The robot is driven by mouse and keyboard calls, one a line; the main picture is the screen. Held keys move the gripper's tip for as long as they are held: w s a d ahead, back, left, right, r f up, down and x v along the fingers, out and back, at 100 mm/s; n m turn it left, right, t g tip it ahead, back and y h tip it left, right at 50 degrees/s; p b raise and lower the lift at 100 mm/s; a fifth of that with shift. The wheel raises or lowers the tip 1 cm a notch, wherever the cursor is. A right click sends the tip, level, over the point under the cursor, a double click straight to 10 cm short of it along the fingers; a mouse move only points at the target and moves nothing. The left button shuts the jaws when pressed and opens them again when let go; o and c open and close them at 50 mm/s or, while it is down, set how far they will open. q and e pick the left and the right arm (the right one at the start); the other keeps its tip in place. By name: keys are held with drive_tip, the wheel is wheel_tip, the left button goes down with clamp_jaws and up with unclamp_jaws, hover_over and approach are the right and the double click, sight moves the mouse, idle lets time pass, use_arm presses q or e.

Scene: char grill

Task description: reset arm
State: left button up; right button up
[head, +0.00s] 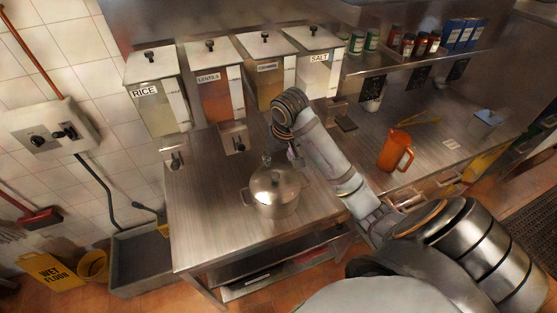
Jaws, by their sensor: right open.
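My right arm reaches in from the lower right over the metal table. Its gripper (292,152) hangs at the end of the wrist, just behind and above a lidded steel pot (275,194). The gripper is small in the view and partly hidden by the wrist; it is open, and I see nothing held in it. I cannot tell whether it touches the pot's lid. The pot stands upright on the table (215,225) with its lid on. My left gripper is not in view.
Dispensers for rice (155,92), lentils (214,78) and salt (315,65) stand behind the table. An orange pitcher (395,150) stands on the right counter. A yellow wet floor sign (50,272) is at lower left. The table's left part is clear.

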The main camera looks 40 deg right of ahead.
idle(0.4)
drive_tip(key=s+a+f+n, duration=0.25)
drive_tip(key=s+f, duration=0.35)
drive_tip(key=s, duration=0.3)
drive_tip(key=s+a+f+n, duration=0.1)
drive_tip(key=s+a+f, duration=0.3)
drive_tip(key=s+f, duration=0.3)
wheel_tip(320, 180, down, 31)
drive_tip(key=s+d+b, duration=0.2)
drive_tip(key=b, duration=0.5)
drive_tip(key=s+d+f+g+b, duration=0.1)
drive_tip(key=s+f+b, duration=0.5)
drive_tip(key=s+f, duration=1.3)
wheel_tip(320, 180, down, 5)
drive_tip(key=shift+s+d+r+g, duration=0.2)
drive_tip(key=shift+s+g, duration=0.15)
drive_tip(key=shift+g, duration=0.15)
drive_tip(key=shift+m, duration=0.25)
